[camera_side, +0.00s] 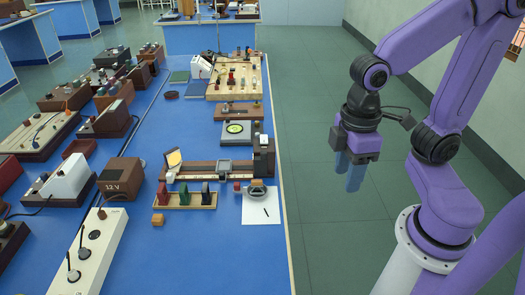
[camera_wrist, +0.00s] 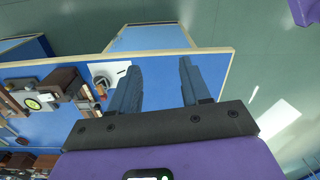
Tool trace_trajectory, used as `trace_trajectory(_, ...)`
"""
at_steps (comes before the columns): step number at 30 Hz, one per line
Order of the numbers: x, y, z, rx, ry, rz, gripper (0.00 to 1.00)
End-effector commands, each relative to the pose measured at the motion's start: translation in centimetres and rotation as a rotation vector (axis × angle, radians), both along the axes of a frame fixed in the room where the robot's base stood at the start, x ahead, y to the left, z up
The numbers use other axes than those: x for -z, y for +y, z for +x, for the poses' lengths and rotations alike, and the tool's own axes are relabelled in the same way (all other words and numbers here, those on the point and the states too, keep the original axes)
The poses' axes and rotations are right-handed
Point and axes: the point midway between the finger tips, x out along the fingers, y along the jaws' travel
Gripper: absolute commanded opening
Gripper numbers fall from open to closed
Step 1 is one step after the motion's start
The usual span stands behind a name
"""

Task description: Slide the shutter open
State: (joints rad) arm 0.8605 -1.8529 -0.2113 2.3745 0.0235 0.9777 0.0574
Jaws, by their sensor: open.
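A brown optical bench (camera_side: 205,174) lies across the blue table near its right edge in the side view. It carries a tilted cream screen (camera_side: 173,158), a grey frame (camera_side: 225,165) and a tall dark brown housing (camera_side: 264,160) at its right end. The housing appears in the wrist view (camera_wrist: 62,80), left of the fingers. I cannot tell which part is the shutter; no opening is clear at this size. My gripper (camera_side: 347,188) hangs fingers down over the floor, right of the table and apart from everything. In the wrist view its fingers (camera_wrist: 158,64) are spread with nothing between them.
A rack of coloured blocks (camera_side: 185,200) stands in front of the bench. White paper (camera_side: 262,212) with a pen lies beside it. A 12 V box (camera_side: 120,178) and several instruments crowd the table's left. A dial device (camera_side: 238,130) sits behind. Floor space separates my gripper from the table.

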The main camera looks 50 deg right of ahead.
Motion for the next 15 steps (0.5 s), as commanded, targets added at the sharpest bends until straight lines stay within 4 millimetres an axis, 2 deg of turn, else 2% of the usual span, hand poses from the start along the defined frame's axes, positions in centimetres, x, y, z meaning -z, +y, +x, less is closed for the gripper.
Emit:
trace_trajectory(3,-1.0,1.4,3.9,0.186,0.035,-0.016,0.47)
trace_trajectory(8,-2.1,2.4,9.3,0.433,0.087,-0.034,0.47)
trace_trajectory(15,-2.9,1.6,17.9,0.793,0.173,-0.053,0.47)
